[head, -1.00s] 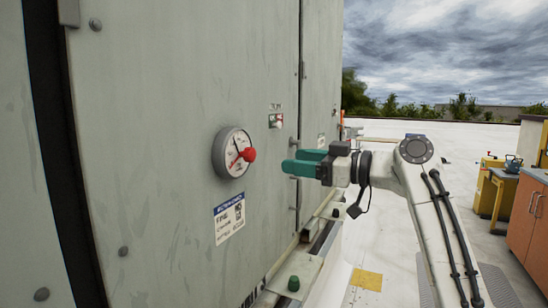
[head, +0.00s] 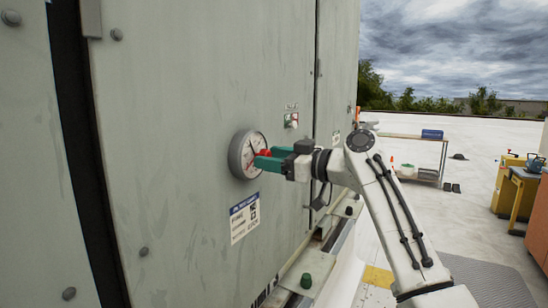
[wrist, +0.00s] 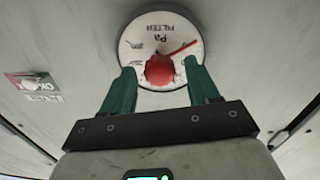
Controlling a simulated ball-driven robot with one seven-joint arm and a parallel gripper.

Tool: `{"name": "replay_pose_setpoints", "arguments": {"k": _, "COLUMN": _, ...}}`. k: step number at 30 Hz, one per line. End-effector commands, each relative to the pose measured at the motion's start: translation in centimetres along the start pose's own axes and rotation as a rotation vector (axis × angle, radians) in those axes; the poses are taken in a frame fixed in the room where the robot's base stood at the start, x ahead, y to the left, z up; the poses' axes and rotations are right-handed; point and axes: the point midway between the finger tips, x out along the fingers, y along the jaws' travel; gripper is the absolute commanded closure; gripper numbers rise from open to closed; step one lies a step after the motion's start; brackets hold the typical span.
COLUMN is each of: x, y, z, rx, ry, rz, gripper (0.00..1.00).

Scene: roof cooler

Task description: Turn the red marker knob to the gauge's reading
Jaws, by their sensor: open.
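The round white gauge (head: 236,156) with a grey rim is on the cooler's grey panel. In the wrist view, the gauge face (wrist: 137,42) appears upside down, with "Pa FILTER" lettering. A separate dark needle is too small to read surely. My gripper (head: 263,158) has green fingers at the gauge, open on both sides of the knob. In the wrist view, gaps show between the knob and both fingers. The knob also shows in the head view (head: 265,153).
A blue-and-white label (head: 244,217) is below the gauge. A cart (head: 420,172) stands behind on the open roof.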

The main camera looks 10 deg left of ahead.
Motion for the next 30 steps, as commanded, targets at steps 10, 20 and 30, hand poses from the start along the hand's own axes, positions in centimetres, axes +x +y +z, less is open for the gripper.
{"name": "replay_pose_setpoints", "arguments": {"k": 10, "x": -0.03, "y": 0.01, "z": 0.00, "rx": 0.000, "ry": 0.000, "rz": 0.000, "gripper": 0.57}}
{"name": "replay_pose_setpoints", "arguments": {"k": 20, "x": -0.04, "y": 0.02, "z": 0.00, "rx": 0.001, "ry": 0.000, "rz": 0.000, "gripper": 0.89}}
{"name": "replay_pose_setpoints", "arguments": {"k": 30, "x": -0.02, "y": 0.01, "z": -0.07, "rx": 0.028, "ry": -0.001, "rz": 0.000, "gripper": 0.96}}
